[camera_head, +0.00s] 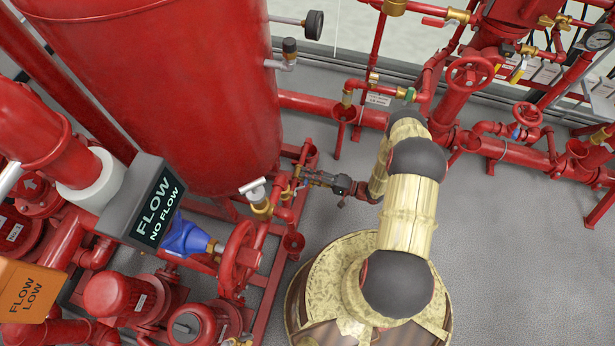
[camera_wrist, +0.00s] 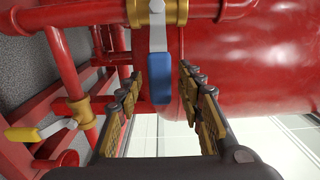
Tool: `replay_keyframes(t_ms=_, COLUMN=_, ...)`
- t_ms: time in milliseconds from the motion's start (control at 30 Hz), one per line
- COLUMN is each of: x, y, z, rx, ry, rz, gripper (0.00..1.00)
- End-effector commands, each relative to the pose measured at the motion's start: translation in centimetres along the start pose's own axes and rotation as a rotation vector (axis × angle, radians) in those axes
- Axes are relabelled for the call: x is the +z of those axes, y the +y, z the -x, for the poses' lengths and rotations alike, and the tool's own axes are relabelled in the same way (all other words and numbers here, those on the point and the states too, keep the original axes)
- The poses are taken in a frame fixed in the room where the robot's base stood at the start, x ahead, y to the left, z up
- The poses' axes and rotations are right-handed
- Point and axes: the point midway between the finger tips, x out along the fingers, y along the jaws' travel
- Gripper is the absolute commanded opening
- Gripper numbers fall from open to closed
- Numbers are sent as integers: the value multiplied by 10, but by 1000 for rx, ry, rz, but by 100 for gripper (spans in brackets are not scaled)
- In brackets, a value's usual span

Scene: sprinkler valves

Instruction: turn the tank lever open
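The lever has a grey metal arm with a blue grip (camera_wrist: 161,82), joined to a brass valve body (camera_wrist: 157,12) on a red pipe at the top of the wrist view. My gripper (camera_wrist: 162,78) is open, its two fingers on either side of the blue grip, with a visible gap to each finger. In the head view my gripper (camera_head: 308,178) is small, beside the lower right of the large red tank (camera_head: 165,90). The blue grip cannot be made out there. Whether the lever sits at the fingertips' depth is hard to tell.
A second brass valve with a yellow lever (camera_wrist: 22,134) is at the lower left of the wrist view. Red pipes and frame bars crowd around it. In the head view, a red handwheel (camera_head: 240,258) stands left of my arm. Grey floor (camera_head: 510,240) is open at right.

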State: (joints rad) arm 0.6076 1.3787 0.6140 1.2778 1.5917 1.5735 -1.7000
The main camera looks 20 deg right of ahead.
Motion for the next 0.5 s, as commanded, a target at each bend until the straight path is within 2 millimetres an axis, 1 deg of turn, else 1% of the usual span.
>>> replay_keyframes(t_ms=67, x=0, y=0, z=0, rx=0, ry=0, rz=0, gripper=32)
replay_keyframes(t_ms=500, x=0, y=0, z=0, rx=0, ry=0, rz=0, gripper=7)
